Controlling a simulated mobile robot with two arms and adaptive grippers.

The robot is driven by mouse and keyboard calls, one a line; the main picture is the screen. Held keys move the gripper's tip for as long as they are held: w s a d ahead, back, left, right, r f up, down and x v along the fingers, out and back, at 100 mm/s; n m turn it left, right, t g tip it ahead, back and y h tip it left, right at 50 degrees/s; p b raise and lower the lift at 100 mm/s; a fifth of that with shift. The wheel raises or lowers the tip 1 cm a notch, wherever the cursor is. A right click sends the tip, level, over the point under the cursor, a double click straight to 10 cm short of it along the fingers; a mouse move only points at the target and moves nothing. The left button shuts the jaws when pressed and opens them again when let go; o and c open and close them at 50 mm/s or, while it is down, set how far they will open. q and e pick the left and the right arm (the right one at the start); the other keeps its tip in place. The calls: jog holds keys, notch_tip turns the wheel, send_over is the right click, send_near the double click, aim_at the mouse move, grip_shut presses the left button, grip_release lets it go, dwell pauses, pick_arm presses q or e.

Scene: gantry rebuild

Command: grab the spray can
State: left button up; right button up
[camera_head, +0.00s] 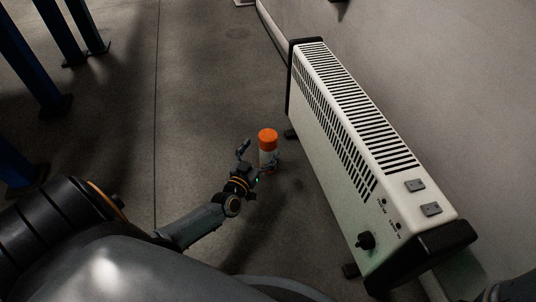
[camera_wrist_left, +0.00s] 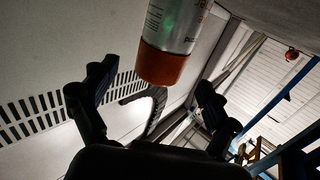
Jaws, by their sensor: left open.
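The spray can (camera_head: 268,158) has an orange cap and a pale body. It stands upright on the floor in the head view, beside the heater. My left gripper (camera_head: 256,161) is open at the near side of the can, its fingers spread towards it. In the left wrist view the can (camera_wrist_left: 178,28) hangs upside down in the picture at the top, with its orange cap lowest. The open fingers of the left gripper (camera_wrist_left: 153,92) show to either side below it. I cannot tell if they touch it. My right gripper is not in view.
A white slatted heater (camera_head: 345,140) with black ends stands close to the right of the can, along the wall (camera_head: 420,60). Blue posts (camera_head: 35,65) stand at the upper left. The grey floor (camera_head: 195,90) left of and beyond the can is clear.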

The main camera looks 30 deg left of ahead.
aim_at(268, 139)
pick_arm(q)
jog(key=w+b, duration=0.2)
jog(key=w, duration=0.1)
jog(key=w+b, duration=0.1)
jog(key=b, duration=0.1)
jog(key=shift+w+a+f, duration=0.25)
jog(key=shift+w+a, duration=0.1)
jog(key=shift+a, duration=0.05)
jog(key=shift+w, duration=0.2)
jog(key=shift+r, duration=0.15)
grip_shut()
